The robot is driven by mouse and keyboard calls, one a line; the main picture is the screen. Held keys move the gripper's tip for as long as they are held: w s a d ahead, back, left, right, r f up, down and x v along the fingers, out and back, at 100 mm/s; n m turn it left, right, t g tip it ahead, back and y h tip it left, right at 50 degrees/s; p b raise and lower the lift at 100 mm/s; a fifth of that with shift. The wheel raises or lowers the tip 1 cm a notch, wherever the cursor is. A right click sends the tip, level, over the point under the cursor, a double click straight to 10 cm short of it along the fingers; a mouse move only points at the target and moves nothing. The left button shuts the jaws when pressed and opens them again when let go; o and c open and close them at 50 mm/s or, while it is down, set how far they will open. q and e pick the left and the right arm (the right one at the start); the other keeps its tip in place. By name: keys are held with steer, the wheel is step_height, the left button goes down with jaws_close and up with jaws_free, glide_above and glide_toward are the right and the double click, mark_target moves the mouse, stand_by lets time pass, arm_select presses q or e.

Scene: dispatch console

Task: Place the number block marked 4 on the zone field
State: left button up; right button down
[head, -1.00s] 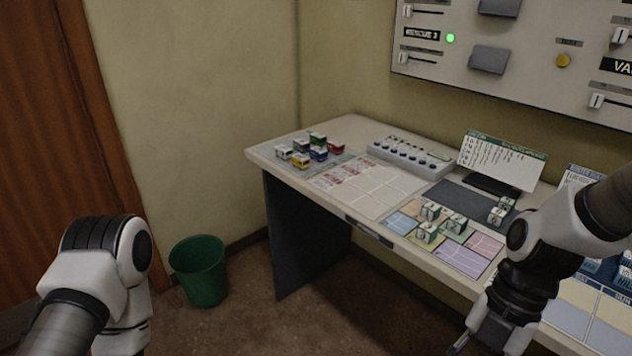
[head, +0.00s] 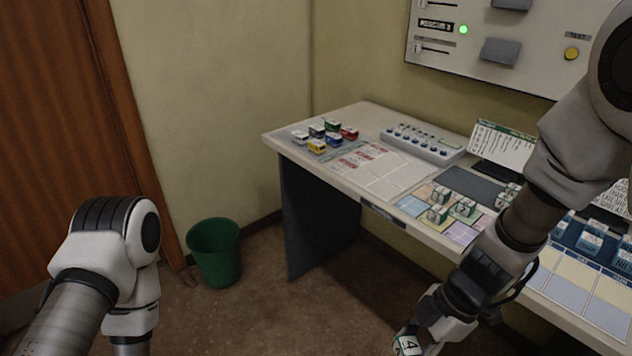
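The white and green number block marked 4 (head: 407,345) shows at the bottom edge of the head view, partly cut off. My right gripper (head: 421,336) is shut on it and holds it in front of the console, away from the desk top. The zone field (head: 411,206), a mat of coloured squares, lies on the desk. Several number blocks (head: 438,213) stand on it. My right arm hides part of the mat's right side. My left arm comes in at lower left; its gripper is below the picture.
A switch box (head: 422,146) and a tilted card (head: 497,142) stand behind. A green bin (head: 215,254) is on the floor. Racked blocks (head: 592,240) are at right.

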steer(key=w+d+f+m+t+h, duration=0.1)
steer(key=w+d+m+t+h, duration=0.1)
steer(key=w+m, duration=0.5)
steer(key=w+d+f+m+t+h, duration=0.1)
steer(key=w+d+m+t+h, duration=0.1)
steer(key=w+m, duration=0.6)
steer(key=m+t, duration=0.1)
steer(key=m, duration=0.3)
steer(key=shift+w+m+h+p, duration=0.15)
steer(key=shift+m+h+p, duration=0.15)
